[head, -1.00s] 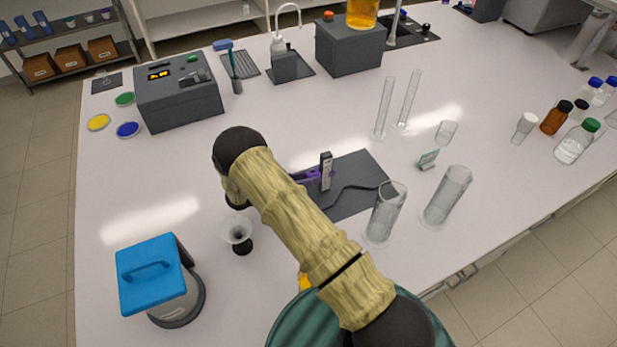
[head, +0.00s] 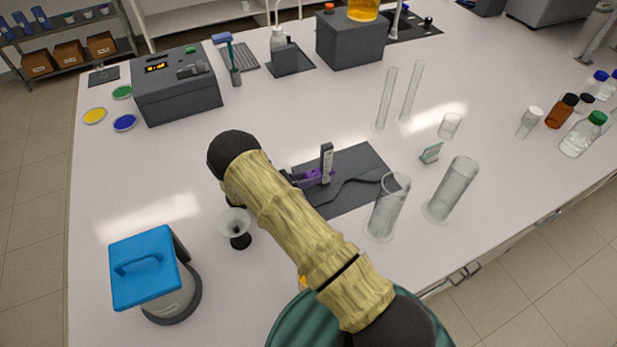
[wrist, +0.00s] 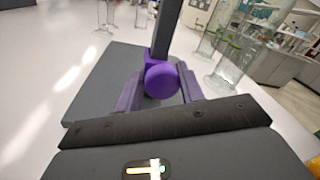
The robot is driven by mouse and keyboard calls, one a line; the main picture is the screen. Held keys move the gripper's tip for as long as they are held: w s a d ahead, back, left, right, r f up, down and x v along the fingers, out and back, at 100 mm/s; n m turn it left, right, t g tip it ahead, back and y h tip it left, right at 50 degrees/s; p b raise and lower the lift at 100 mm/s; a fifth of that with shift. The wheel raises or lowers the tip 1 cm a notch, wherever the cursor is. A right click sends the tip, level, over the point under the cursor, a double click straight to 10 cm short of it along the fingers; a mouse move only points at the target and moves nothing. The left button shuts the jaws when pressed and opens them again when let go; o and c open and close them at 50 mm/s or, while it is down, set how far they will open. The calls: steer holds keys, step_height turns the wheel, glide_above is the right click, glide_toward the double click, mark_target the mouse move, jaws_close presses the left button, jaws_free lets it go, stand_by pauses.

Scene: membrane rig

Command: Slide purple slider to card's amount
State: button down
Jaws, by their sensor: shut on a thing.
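The upright grey post (head: 327,160) with a light scale stands on a dark mat (head: 357,165). The purple slider (head: 326,177) is on the lower part of the post; its round knob (wrist: 163,82) faces me in the wrist view. My gripper (wrist: 160,88) has its purple fingers on both sides of the knob and is shut on it. In the head view my gripper (head: 308,179) reaches the post from the left, partly hidden behind my arm. A small card (head: 431,153) stands right of the mat; its writing is too small to read.
Two glass cylinders (head: 388,207) (head: 452,190) stand right of the mat, near the front edge. Two thin tubes (head: 386,97) (head: 411,91) stand behind it.

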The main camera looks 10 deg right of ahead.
steer(key=c, duration=1)
jaws_free()
steer(key=shift+s+d, duration=0.15)
steer(key=shift+s, duration=0.1)
steer(key=shift+s+r, duration=0.1)
steer(key=shift+a, duration=0.35)
steer(key=a+b, duration=0.2)
steer(key=a, duration=0.3)
steer(key=a+b, duration=0.2)
steer(key=a, duration=0.3)
steer(key=s+a+b, duration=0.1)
steer(key=a+b, duration=0.1)
steer(key=a, duration=0.4)
steer(key=shift+b, duration=0.3)
steer(key=shift+a, duration=0.35)
steer(key=shift+o, duration=0.2)
